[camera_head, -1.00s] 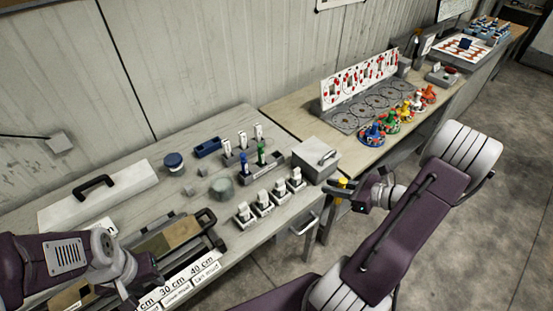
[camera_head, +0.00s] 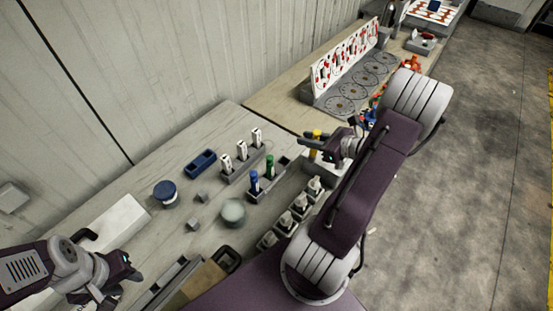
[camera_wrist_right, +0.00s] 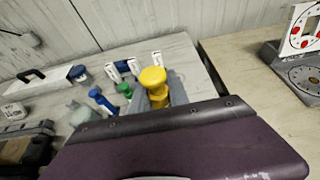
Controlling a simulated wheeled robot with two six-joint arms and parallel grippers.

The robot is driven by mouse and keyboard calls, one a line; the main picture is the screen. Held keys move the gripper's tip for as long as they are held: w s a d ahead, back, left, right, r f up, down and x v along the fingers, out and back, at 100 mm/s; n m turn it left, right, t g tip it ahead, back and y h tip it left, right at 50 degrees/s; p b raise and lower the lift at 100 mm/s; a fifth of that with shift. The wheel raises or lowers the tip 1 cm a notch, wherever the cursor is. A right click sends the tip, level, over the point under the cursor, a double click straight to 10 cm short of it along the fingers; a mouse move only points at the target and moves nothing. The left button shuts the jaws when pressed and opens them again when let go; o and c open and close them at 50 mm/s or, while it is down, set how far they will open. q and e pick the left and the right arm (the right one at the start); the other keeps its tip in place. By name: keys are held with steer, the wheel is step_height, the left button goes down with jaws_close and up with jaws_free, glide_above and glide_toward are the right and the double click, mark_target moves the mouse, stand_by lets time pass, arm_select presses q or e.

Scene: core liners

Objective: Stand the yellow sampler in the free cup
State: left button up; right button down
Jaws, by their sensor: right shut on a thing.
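The yellow sampler (camera_head: 316,137) is held upright in my right gripper (camera_head: 318,146), which is shut on it. In the right wrist view the sampler's yellow knobbed top (camera_wrist_right: 153,80) shows; its lower part is hidden by the gripper. A dark grey rack (camera_head: 268,180) stands left of the gripper on the bench. It holds a blue sampler (camera_head: 254,181) and a green sampler (camera_head: 269,167). The rack's right end (camera_head: 284,163) looks empty; the sampler is apart from it, to its right. My left gripper (camera_head: 128,284) is at the lower left; its opening is unclear.
White-topped pieces in grey holders (camera_head: 300,206) stand in a row in front of the rack. A rack of white labelled pieces (camera_head: 242,157) stands behind it. A round grey-green container (camera_head: 232,212) is at its left. My right arm hides part of the bench's right end.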

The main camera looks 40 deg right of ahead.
arm_select(q)
steer(key=shift+s+r+p, duration=0.1)
steer(key=shift+r+p, duration=0.45)
steer(key=shift+r, duration=0.05)
arm_select(e)
steer(key=s+a+f+x, duration=0.1)
steer(key=f+x, duration=0.1)
steer(key=x, duration=1)
step_height(320, 180, down, 4)
steer(key=shift+w+a+f, duration=0.1)
steer(key=shift+f, duration=0.1)
steer(key=c, duration=1.7)
jaws_free()
steer(key=shift+f, duration=0.1)
steer(key=o, duration=0.4)
arm_select(q)
steer(key=shift+r, duration=0.1)
arm_select(e)
steer(key=shift+o, duration=0.2)
